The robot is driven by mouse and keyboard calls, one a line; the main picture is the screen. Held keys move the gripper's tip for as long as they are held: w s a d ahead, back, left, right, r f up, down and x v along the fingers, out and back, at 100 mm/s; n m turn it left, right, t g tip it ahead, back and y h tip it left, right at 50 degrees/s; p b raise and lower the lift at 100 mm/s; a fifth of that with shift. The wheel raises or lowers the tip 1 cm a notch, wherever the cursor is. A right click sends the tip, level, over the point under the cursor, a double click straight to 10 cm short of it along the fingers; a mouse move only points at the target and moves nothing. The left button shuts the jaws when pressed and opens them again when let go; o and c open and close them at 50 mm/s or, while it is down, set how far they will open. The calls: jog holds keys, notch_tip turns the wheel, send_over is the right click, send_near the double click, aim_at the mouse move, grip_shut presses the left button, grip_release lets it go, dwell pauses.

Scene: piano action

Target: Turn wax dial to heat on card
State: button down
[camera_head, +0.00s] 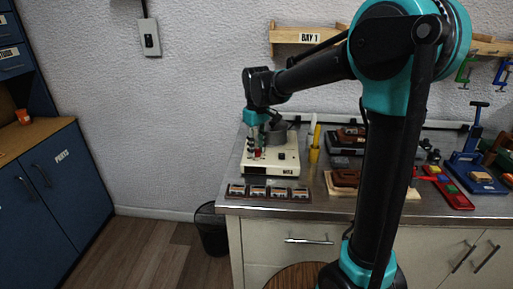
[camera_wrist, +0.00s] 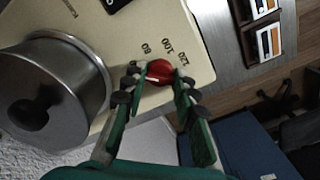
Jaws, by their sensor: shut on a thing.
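The wax warmer (camera_head: 270,165) is a cream box near the left end of the steel bench, with a metal pot (camera_head: 277,133) on top. In the wrist view the pot (camera_wrist: 50,90) fills the left side. In the head view my gripper (camera_head: 257,150) reaches down onto the warmer. The dial's pointer setting is not clear. The card's writing is not readable.
A row of small cards in a dark holder (camera_head: 268,192) lies along the bench's front edge before the warmer. A yellow-handled tool (camera_head: 315,140) stands right of it. Brown blocks (camera_head: 345,178) and a red tray (camera_head: 450,187) lie further right. A bin (camera_head: 211,230) stands on the floor.

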jog(key=m, duration=0.4)
jog(key=shift+m, duration=0.3)
jog(key=m, duration=0.4)
jog(key=shift+m, duration=0.4)
jog(key=c, duration=1.2)
grip_release()
notch_tip(320, 180, up, 12)
